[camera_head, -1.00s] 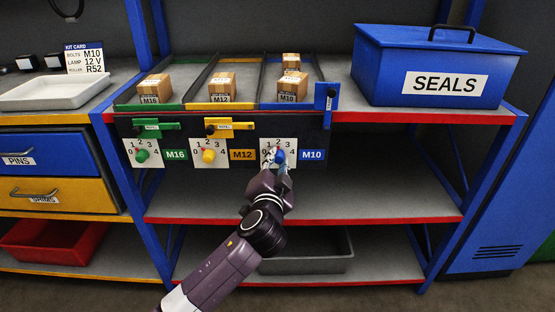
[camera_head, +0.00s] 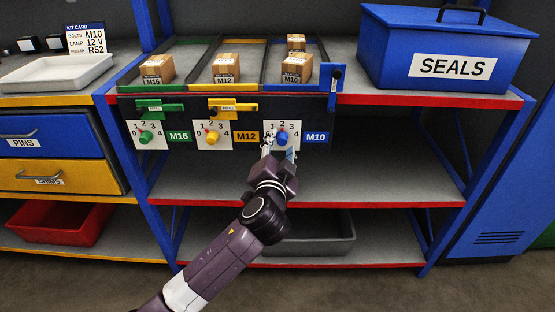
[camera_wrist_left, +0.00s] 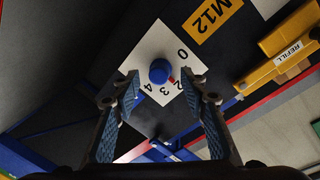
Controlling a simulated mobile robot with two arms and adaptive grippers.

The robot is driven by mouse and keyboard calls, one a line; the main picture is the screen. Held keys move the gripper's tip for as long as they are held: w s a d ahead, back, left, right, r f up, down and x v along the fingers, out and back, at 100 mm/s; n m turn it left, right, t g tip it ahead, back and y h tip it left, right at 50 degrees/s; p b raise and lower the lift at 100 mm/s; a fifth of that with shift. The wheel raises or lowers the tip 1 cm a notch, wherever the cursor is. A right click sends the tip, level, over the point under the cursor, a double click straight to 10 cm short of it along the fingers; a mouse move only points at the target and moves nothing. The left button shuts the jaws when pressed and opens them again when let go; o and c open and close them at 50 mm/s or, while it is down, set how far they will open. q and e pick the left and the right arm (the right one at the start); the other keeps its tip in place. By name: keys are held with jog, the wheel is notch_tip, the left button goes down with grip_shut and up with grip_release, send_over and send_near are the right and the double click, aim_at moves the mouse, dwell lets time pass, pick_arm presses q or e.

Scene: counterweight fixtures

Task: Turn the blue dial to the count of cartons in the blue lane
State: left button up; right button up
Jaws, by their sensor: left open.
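The blue dial (camera_head: 283,138) sits on a white plate marked 0 to 4, beside the blue M10 label (camera_head: 316,138). My left gripper (camera_head: 279,147) is open at the dial. In the left wrist view its fingertips (camera_wrist_left: 164,82) appear either side of the dial, with visible gaps. My right gripper is out of view.
A green dial (camera_head: 145,137) and a yellow dial (camera_head: 212,138) are to the left. Green and yellow refill bars (camera_head: 233,108) stick out above them. The blue SEALS box (camera_head: 430,55) stands at right on the shelf. A KIT CARD (camera_head: 86,40) reads M10.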

pick_arm(q)
jog(key=s+a, duration=0.1)
jog(key=s, duration=0.9)
jog(key=shift+r, duration=0.45)
jog(key=shift+s+a, duration=0.1)
